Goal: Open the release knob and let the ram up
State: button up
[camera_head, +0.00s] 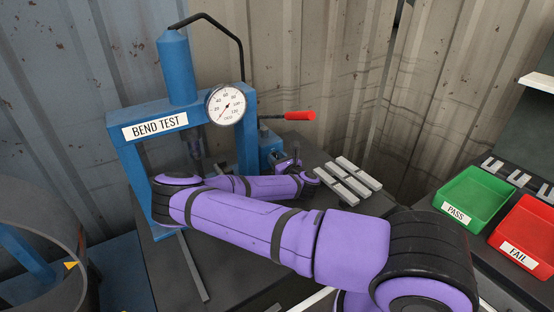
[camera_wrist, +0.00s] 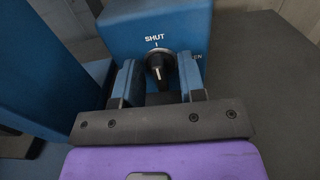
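The release knob (camera_wrist: 158,66) is black and round, on the blue pump block (camera_wrist: 180,22) in the wrist view. "SHUT" is printed above it; a label ending in "EN" is partly hidden at right. A white mark shows on the knob's lower half. My gripper (camera_wrist: 160,82) has one finger on each side of the knob, with visible gaps, so it looks open. In the head view my gripper (camera_head: 292,163) is beside the pump block (camera_head: 270,146); the knob cannot be made out there. The ram (camera_head: 194,143) hangs dark under the blue cylinder (camera_head: 178,68) of the press.
The gauge (camera_head: 226,105) needle points lower left, near the scale's low end. A red-handled pump lever (camera_head: 300,116) sticks out right. Grey bars (camera_head: 345,181) lie on the bench. Green PASS (camera_head: 475,198) and red FAIL (camera_head: 527,235) trays are at right.

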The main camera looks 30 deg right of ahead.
jog(key=c, duration=0.6)
jog(key=shift+o, duration=0.2)
jog(key=shift+m, duration=0.4)
jog(key=m, duration=0.6)
jog(key=shift+d+m, duration=0.15)
jog(key=shift+m, duration=0.15)
jog(key=m, duration=0.5)
jog(key=shift+f, duration=0.15)
jog(key=m, duration=0.5)
jog(key=shift+f, duration=0.1)
jog(key=shift+m, duration=0.4)
